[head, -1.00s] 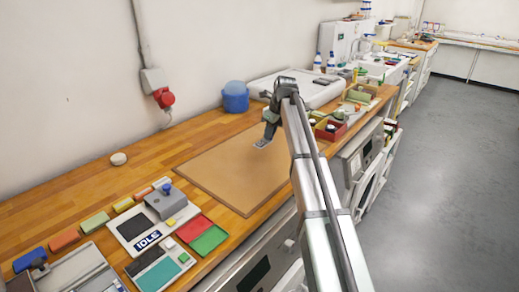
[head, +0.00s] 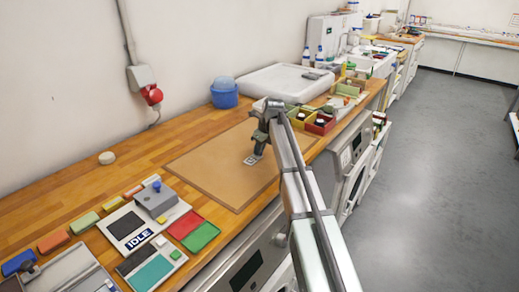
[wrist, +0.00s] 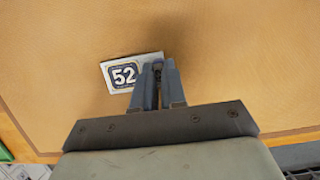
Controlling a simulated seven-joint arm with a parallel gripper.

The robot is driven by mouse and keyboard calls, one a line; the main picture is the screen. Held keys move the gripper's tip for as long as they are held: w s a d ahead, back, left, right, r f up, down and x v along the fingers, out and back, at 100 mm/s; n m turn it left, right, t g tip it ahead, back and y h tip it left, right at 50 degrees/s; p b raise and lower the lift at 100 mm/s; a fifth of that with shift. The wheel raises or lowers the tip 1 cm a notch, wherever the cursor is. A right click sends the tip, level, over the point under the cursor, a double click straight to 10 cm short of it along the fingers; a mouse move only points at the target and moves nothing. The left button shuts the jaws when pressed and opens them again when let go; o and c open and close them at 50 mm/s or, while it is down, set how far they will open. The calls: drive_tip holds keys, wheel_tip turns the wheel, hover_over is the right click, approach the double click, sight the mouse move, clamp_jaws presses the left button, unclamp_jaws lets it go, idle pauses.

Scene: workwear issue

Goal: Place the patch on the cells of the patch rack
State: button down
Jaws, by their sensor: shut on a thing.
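The patch (wrist: 124,73) is a small white piece with a dark blue badge reading "52". In the wrist view it sticks out to the left of my gripper's fingertips. My gripper (wrist: 158,68) is shut on its right part, which the fingers hide. In the head view the patch (head: 253,159) shows as a small pale piece just below my gripper (head: 260,147), above or at the tan mat (head: 210,168); I cannot tell whether it touches. I cannot make out for sure which thing is the patch rack.
A grey press-like device marked IDLE (head: 128,226) stands front left, with red and green panels (head: 192,229) beside it. Several coloured blocks line the bench behind it. A blue bucket (head: 224,96), a white basin (head: 284,80) and small red and yellow bins (head: 319,126) lie farther back. Most of the mat is bare.

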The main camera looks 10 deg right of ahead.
drive_tip(key=shift+f, duration=0.1)
drive_tip(key=c, duration=1.7)
unclamp_jaws()
drive_tip(key=o, duration=0.5)
drive_tip(key=v, duration=1.1)
drive_tip(key=shift+o, duration=0.6)
drive_tip(key=shift+s+d+r, duration=0.1)
drive_tip(key=shift+r, duration=0.5)
